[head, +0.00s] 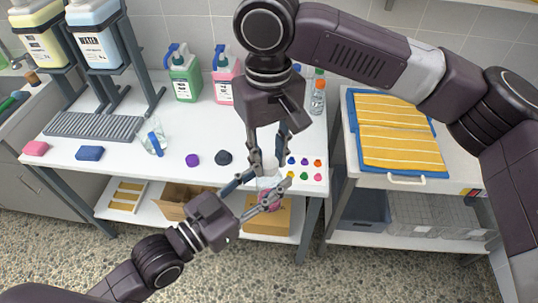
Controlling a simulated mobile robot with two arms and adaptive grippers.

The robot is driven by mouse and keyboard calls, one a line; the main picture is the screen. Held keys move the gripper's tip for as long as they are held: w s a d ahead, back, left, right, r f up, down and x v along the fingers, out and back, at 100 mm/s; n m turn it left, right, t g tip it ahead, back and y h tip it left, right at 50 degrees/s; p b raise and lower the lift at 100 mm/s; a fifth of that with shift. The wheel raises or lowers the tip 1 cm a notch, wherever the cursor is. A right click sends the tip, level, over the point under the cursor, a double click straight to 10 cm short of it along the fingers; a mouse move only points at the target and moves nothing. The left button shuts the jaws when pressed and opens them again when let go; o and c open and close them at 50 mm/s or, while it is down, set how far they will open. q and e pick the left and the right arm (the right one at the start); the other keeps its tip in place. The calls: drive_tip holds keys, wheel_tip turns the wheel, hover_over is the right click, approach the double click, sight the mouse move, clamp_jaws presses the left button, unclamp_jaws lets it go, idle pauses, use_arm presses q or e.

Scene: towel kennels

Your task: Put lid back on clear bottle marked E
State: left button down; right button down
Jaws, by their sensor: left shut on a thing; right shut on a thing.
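A clear bottle (268,183) with something pinkish low in it is held in front of the table's front edge, in the middle of the head view. My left gripper (266,186) is shut on it from the lower left. My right gripper (269,165) reaches down from above, its fingertips at the top of the bottle. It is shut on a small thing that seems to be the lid. That thing is mostly hidden by the fingers, and no letter E is readable.
Small coloured caps (304,176) lie just right of the grippers. A purple lid (193,160) and a black lid (224,157) lie left, near a clear spray bottle (153,143). A blue tray with a yellow towel (398,138) stands right. Green (184,86) and pink (222,92) jugs stand behind.

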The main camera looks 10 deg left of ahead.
drive_tip(key=m, duration=0.5)
drive_tip(key=c, duration=1.5)
unclamp_jaws()
wheel_tip(320, 180, up, 12)
